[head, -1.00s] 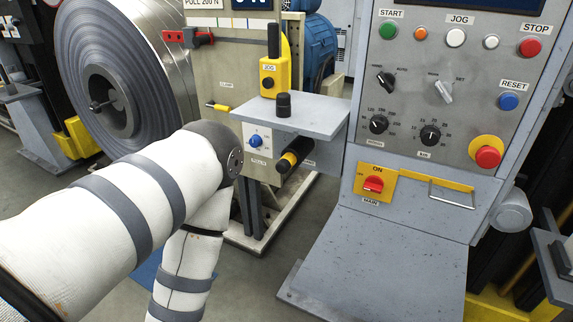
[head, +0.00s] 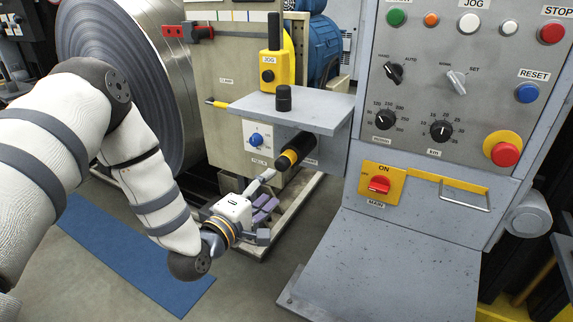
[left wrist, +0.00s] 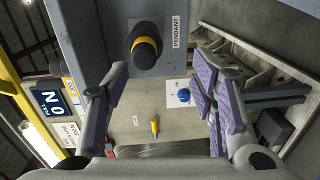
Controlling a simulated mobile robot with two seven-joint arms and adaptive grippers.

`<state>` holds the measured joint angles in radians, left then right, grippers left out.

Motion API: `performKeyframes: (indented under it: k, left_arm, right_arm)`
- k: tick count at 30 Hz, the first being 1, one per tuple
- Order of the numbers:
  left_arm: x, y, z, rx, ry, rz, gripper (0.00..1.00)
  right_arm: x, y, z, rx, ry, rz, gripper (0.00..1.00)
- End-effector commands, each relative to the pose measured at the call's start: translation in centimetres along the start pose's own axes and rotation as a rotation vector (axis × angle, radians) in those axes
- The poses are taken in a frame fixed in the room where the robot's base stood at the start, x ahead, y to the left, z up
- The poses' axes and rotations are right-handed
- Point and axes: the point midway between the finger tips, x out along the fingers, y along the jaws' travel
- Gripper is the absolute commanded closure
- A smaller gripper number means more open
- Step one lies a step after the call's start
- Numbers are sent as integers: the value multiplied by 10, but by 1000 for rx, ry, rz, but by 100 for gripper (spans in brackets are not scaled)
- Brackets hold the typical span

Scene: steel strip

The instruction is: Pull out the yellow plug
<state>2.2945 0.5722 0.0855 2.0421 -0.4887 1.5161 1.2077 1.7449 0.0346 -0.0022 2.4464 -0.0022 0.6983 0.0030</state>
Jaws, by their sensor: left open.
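The plug (head: 296,151) is a black cylinder with a yellow ring, set in the side of the grey box under the small shelf. In the left wrist view the plug (left wrist: 146,47) shows nearly end-on beside a PENDANT label, ahead of the fingers and towards the top. My left gripper (head: 268,192) is open and empty, below and slightly left of the plug, apart from it. Its two purple-padded fingers stand wide apart in the left wrist view. My right gripper is in neither view.
The grey shelf (head: 291,108) overhangs the plug and carries a yellow JOG pendant (head: 269,67) and a black knob (head: 283,98). A blue dial (head: 257,138) is left of the plug. The control console (head: 447,110) stands at the right, a steel coil (head: 128,75) at the left.

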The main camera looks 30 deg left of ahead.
Motion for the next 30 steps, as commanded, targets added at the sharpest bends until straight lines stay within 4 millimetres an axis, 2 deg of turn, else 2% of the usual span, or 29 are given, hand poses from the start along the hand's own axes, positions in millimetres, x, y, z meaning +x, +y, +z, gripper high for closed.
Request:
performKeyframes:
  k: [3, 6, 17, 30]
  left_arm:
    - [5, 14, -7, -40, 12, 55, 48]
    - [6, 18, -9, -51, 16, 70, 48]
    - [11, 16, -8, -48, 14, 66, 48]
    - [73, 18, -10, -48, 15, 65, 48]
  right_arm:
    - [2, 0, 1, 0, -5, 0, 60]
    - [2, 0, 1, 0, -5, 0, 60]
    - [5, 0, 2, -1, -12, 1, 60]
    - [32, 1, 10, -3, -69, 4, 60]
